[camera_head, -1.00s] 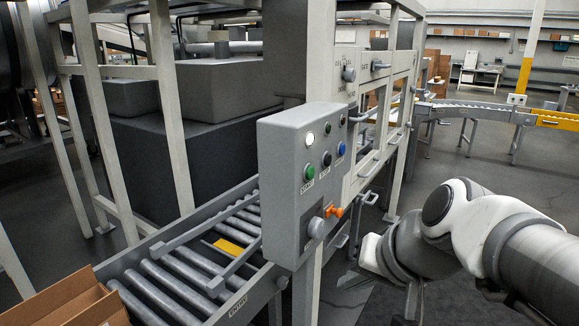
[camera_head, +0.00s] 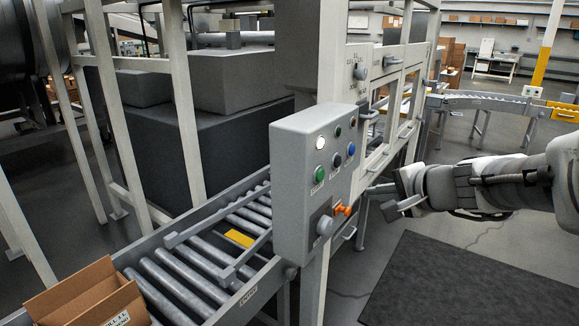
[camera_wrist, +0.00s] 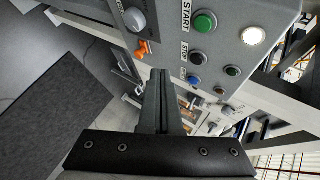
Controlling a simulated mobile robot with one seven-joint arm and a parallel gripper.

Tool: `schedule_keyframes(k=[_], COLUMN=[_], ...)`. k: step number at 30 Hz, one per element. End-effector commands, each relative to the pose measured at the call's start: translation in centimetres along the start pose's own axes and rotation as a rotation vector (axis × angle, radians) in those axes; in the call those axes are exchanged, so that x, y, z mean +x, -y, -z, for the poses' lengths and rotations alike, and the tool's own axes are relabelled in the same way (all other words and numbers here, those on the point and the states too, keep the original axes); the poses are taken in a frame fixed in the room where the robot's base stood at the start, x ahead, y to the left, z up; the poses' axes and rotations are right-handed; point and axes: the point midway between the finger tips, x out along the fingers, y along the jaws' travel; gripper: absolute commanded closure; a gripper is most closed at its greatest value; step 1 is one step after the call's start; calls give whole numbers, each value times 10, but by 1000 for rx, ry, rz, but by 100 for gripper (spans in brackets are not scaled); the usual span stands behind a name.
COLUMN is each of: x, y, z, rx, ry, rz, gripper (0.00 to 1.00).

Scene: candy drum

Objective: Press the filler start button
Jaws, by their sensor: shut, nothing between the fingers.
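The green start button (camera_head: 319,174) is on the front of a grey control box (camera_head: 296,190), beside a dark stop button (camera_head: 336,160). In the wrist view the green button (camera_wrist: 205,22) is at the upper right, next to a label reading START. My gripper (camera_head: 392,210) is shut and empty, to the right of the box and apart from it. In the wrist view my gripper's fingers (camera_wrist: 160,76) point up toward the panel, below and left of the green button. A white lamp (camera_head: 320,142) is lit above the green button.
A grey knob (camera_head: 324,225) and an orange switch (camera_head: 342,210) stick out low on the panel. A roller conveyor (camera_head: 200,265) runs behind the box, with an open carton (camera_head: 85,295) at its near end. Floor space is free to the right.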

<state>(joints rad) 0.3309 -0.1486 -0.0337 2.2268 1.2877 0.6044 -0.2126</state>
Motion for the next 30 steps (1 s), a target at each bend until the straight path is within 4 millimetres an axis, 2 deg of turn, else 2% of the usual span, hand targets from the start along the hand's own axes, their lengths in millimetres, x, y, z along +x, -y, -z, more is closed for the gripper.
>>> schedule_keyframes(k=[11,24,30], x=[4,46,58], y=[4,33,42], z=[-4,-34,-43], rx=[-1,-3,-3], ry=[1,4,1], rz=[-1,-1,-1], gripper=[100,100,100])
